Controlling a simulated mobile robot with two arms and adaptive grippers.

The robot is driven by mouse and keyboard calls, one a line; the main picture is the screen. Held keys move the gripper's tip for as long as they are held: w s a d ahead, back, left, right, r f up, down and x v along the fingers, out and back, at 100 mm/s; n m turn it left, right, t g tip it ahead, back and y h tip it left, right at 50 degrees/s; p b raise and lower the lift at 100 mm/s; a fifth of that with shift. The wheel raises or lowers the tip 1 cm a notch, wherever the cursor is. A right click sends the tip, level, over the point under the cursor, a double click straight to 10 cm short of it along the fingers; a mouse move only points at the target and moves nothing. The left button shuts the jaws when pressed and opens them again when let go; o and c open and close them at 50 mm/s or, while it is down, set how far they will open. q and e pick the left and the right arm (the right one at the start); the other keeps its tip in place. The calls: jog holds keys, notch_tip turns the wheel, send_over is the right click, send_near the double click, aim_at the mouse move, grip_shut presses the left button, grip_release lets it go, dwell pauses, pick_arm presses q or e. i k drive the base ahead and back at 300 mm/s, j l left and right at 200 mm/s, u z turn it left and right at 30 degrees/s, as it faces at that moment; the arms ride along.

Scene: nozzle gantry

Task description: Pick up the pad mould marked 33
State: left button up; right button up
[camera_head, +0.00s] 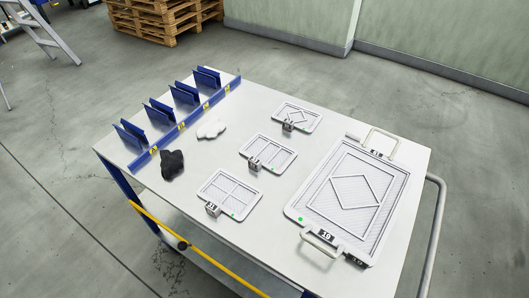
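Three small light-grey pad moulds lie flat on the cart top in the head view. The near one (232,190) has a four-panel frame, a dark number tag at its lower left and a green dot. The middle one (270,150) has upright dividers, a tag on its near side and a green dot. The far one (302,116) has a diamond outline and a tag. The small tags are too small to read surely, so I cannot tell which is 33. Neither of my grippers is in view.
A blue rack (187,122) lines the left edge. A black cloth (172,165) and white cloth (211,129) lie nearby. Pallets (165,18) stand behind.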

aim_at(261, 150)
jog(key=k+j+z, duration=0.15)
jog(key=z, duration=0.25)
jog(key=k+z, duration=0.35)
